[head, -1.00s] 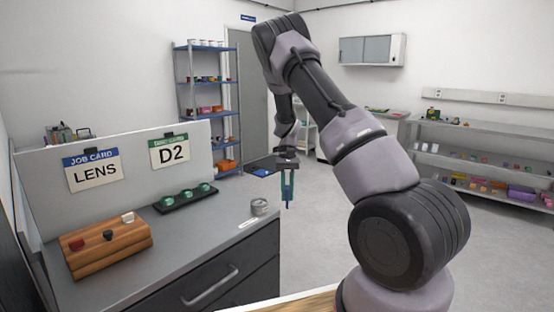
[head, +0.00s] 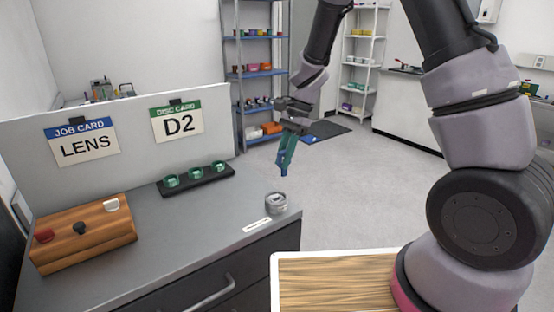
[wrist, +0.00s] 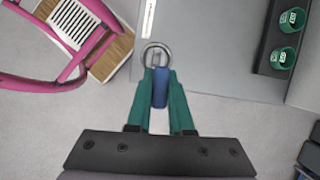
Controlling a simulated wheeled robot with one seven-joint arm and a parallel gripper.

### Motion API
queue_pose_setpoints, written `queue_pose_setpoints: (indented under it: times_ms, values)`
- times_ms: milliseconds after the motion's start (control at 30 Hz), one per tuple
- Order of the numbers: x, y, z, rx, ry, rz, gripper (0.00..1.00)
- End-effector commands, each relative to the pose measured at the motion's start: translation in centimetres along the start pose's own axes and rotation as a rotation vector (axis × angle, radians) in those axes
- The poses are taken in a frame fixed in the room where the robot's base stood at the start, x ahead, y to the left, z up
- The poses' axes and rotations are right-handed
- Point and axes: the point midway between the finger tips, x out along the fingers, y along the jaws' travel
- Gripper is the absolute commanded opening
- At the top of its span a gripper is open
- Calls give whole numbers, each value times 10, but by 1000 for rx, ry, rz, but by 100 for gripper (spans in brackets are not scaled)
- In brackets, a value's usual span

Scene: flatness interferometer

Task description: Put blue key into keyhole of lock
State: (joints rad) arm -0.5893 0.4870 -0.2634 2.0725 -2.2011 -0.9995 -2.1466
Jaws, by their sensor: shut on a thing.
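My gripper (head: 285,160) has green fingers and is shut on the blue key (head: 283,172), holding it in the air beyond the bench's right corner. The fingers tilt, with the key's tip pointing down. The round grey metal piece at the bench corner, which looks like the lock (head: 276,203), is below the key and slightly left in the head view. In the wrist view the blue key (wrist: 160,90) lies between the fingers (wrist: 159,76), and the lock's ring (wrist: 156,54) appears just past their tips. Key and lock look apart. I cannot make out the keyhole clearly.
A white label strip (head: 257,225) lies beside the lock. A black rack (head: 210,182) of green pieces and a wooden block (head: 85,243) with red, black and white tops stand further left. A panel with cards (head: 130,150) backs the bench. Open floor (head: 355,195) lies right.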

Motion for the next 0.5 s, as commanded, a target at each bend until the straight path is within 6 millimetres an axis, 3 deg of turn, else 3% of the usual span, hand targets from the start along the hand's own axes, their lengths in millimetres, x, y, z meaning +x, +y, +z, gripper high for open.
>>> queue_pose_setpoints:
  times_ms: [100,200,500]
  values:
    - [4,5,26,49,0,-22,0]
    - [7,7,34,71,0,-29,0]
    - [19,7,30,74,0,-30,0]
